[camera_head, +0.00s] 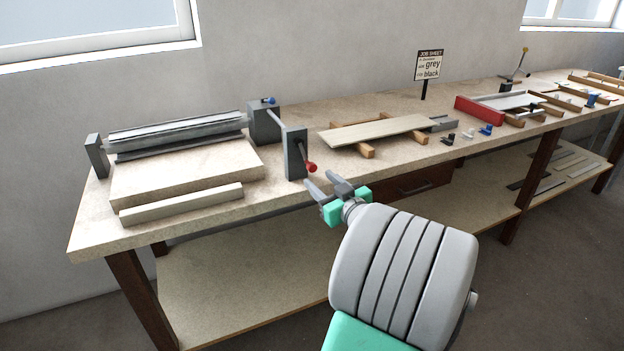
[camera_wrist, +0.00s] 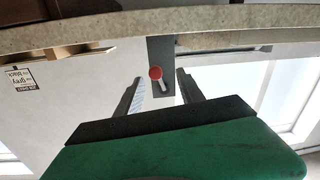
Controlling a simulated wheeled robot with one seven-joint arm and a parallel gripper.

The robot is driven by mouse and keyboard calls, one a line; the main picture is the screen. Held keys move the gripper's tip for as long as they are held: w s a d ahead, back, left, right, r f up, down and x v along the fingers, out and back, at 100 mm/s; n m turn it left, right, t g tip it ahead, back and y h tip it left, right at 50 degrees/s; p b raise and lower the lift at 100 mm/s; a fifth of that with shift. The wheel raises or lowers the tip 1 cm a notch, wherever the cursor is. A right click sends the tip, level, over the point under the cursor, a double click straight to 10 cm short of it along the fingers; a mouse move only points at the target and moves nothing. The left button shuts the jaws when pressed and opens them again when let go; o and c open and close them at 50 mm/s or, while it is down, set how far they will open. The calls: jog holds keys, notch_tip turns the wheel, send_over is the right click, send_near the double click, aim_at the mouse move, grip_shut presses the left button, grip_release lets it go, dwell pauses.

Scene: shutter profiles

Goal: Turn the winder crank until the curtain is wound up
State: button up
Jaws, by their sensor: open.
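The winder crank has a red knob (camera_head: 312,168) on a dark arm at the grey post (camera_head: 294,155) near the bench's front edge. The grey curtain (camera_head: 180,131) lies around a roller between a left post (camera_head: 97,156) and a grey block (camera_head: 264,125); some of it hangs over the board below. My gripper (camera_head: 325,185) is open and empty, just in front of and below the red knob, apart from it. In the wrist view the red knob (camera_wrist: 155,73) shows between and beyond the two fingers (camera_wrist: 160,92).
A slat on wooden supports (camera_head: 375,130), a job sheet sign (camera_head: 429,66) and a red block (camera_head: 479,110) stand to the right. The bench edge is close to my gripper.

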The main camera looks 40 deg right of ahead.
aim_at(314, 168)
jog(key=shift+h, duration=0.4)
jog(key=x, duration=0.5)
jog(key=p+x, duration=0.1)
jog(key=x, duration=0.1)
jog(key=shift+w+d+r, duration=0.1)
jog(key=shift+d+r, duration=0.25)
jog(key=shift+d, duration=0.1)
jog(key=shift+c, duration=0.4)
grip_shut()
